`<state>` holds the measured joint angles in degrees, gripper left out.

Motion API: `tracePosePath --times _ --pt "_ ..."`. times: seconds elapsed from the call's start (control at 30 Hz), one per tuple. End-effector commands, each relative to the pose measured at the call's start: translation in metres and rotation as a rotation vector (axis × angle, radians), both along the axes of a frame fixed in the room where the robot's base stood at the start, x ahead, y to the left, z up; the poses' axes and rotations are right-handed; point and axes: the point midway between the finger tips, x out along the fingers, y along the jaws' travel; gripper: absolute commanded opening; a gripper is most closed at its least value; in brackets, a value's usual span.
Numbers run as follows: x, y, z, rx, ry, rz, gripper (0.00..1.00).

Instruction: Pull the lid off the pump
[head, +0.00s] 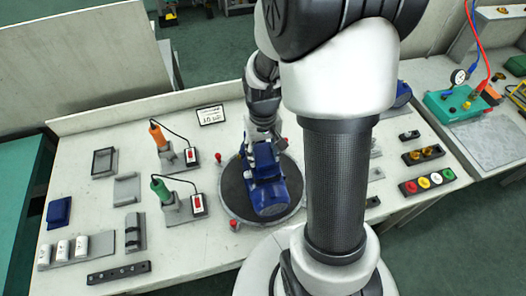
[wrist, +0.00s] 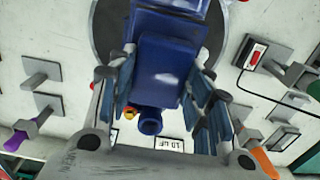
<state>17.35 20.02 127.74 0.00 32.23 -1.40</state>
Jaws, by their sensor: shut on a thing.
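The blue pump (head: 268,195) sits on a round dark turntable (head: 232,190) in the middle of the bench. My gripper (head: 262,140) is over the pump's far end. In the wrist view, its two fingers (wrist: 166,60) lie on either side of a flat-faced blue block, which looks like the lid (wrist: 165,75), and are shut on it. A blue round port (wrist: 150,122) shows below the lid. The lid appears to be against the pump body; I cannot see whether there is a gap. The finger contacts are partly hidden.
Red knobs surround the turntable. A dark blue part (head: 59,211) lies at the far left. A button box (head: 427,181) is on the right.

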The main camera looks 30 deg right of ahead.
Motion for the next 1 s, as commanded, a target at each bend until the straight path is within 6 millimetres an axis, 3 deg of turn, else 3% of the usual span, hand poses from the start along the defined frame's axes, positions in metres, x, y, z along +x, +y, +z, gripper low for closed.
tracePosePath --times 0.7,1.0 --pt "0.0 0.0 0.038 0.0 -0.001 0.0 0.21" --pt "0.0 0.0 0.038 0.0 -0.001 0.0 0.21"
